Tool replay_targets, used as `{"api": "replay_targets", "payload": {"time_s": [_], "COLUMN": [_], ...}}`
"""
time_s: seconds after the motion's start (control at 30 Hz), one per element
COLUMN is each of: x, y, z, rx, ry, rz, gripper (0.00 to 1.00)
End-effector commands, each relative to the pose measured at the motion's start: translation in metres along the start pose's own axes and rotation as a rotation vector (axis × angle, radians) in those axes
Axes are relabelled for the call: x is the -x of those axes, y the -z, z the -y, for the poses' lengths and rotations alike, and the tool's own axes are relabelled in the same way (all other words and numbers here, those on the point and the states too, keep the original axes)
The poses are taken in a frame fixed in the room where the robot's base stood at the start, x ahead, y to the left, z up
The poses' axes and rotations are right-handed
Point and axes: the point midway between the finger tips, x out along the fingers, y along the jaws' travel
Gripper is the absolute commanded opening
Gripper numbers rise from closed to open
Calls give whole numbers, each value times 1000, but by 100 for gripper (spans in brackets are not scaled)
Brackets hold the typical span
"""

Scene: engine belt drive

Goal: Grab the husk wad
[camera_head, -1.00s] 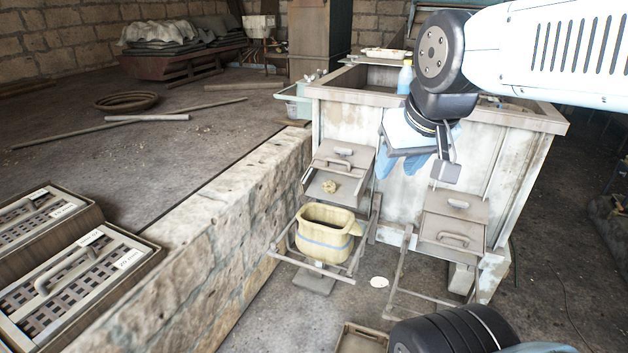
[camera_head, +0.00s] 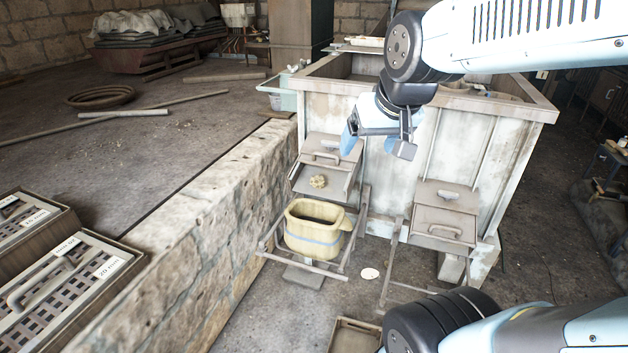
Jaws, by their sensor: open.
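The husk wad seems to be the small tan lump (camera_head: 318,181) on the sloping tray of the left chute (camera_head: 309,146), on the front of the large pale bin. My gripper (camera_head: 376,147) hangs in front of the bin, above and to the right of the lump and apart from it. It has a blue finger on the left and a grey one on the right. The fingers are apart with nothing seen between them.
A yellow bucket (camera_head: 315,228) with a blue band stands on a frame just below the lump. A second chute (camera_head: 441,216) is at right. A stone wall (camera_head: 215,190) runs along the left. The bin's rim (camera_head: 520,108) is behind my gripper.

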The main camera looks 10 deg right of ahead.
Motion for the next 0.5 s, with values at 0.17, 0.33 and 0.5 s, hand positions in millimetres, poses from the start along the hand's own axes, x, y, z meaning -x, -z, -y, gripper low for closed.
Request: {"api": "replay_targets", "payload": {"time_s": [0.17, 0.33, 0.5], "x": [-44, -86, -129], "y": [33, 58, 79], "z": [7, 12, 16], "rx": [-32, -66, -101], "ry": [30, 44, 46], "rz": [-40, -84, -130], "gripper": [85, 85, 85]}}
